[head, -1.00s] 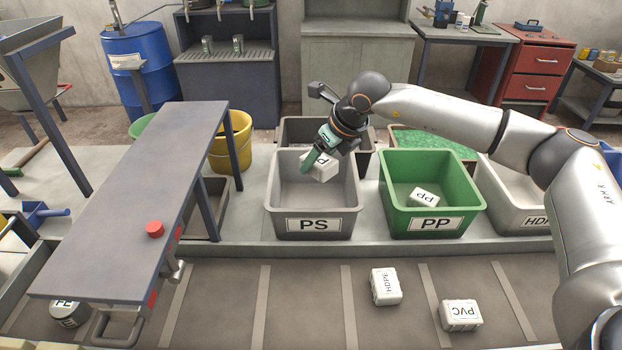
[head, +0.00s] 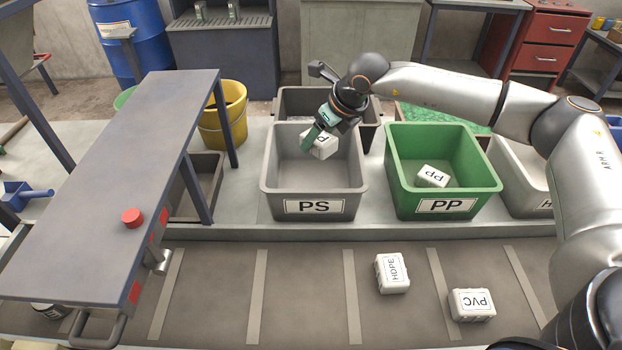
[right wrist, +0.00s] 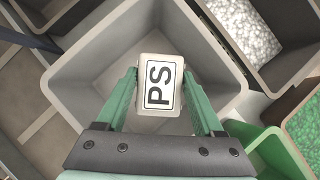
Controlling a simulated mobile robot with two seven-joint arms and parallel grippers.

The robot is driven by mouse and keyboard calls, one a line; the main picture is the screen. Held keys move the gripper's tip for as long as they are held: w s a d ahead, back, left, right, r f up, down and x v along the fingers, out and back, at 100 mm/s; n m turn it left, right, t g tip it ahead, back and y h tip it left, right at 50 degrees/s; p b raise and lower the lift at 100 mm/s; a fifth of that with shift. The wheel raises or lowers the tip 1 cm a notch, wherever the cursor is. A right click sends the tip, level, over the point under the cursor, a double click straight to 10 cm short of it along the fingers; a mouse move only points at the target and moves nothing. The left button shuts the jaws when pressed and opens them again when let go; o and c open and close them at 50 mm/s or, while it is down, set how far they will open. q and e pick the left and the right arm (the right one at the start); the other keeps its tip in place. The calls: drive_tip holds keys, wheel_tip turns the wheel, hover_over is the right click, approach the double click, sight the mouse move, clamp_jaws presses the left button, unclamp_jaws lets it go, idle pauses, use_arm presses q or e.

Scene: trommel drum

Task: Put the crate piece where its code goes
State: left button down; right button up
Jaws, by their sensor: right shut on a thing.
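The crate piece (head: 321,147) is a white block. In the right wrist view its label on the block (right wrist: 158,88) reads PS. My right gripper (head: 317,140) is shut on it, with one green finger on each side. It holds the piece over the opening of the grey PS bin (head: 283,180), near the back right of that opening. In the right wrist view the bin's grey wall (right wrist: 75,75) surrounds the piece, and the floor shows around it. How far the piece is above the floor is hard to tell. My left gripper is not in view.
The green PP bin (head: 445,187) stands to the right with a PP block (head: 432,176) inside. An HDPE block (head: 392,273) and a PVC block (head: 472,305) lie on the belt. A grey bin (head: 300,104) stands behind. A raised grey bench (head: 110,180) is at left.

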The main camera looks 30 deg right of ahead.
drive_tip(key=shift+f, duration=0.35)
drive_tip(key=o, duration=1.4)
drive_tip(key=b+v, duration=0.1)
drive_tip(key=v, duration=1.1)
drive_tip(key=shift+r+b, duration=0.25)
drive_tip(key=shift+b, duration=0.15)
drive_tip(key=shift+s, duration=0.1)
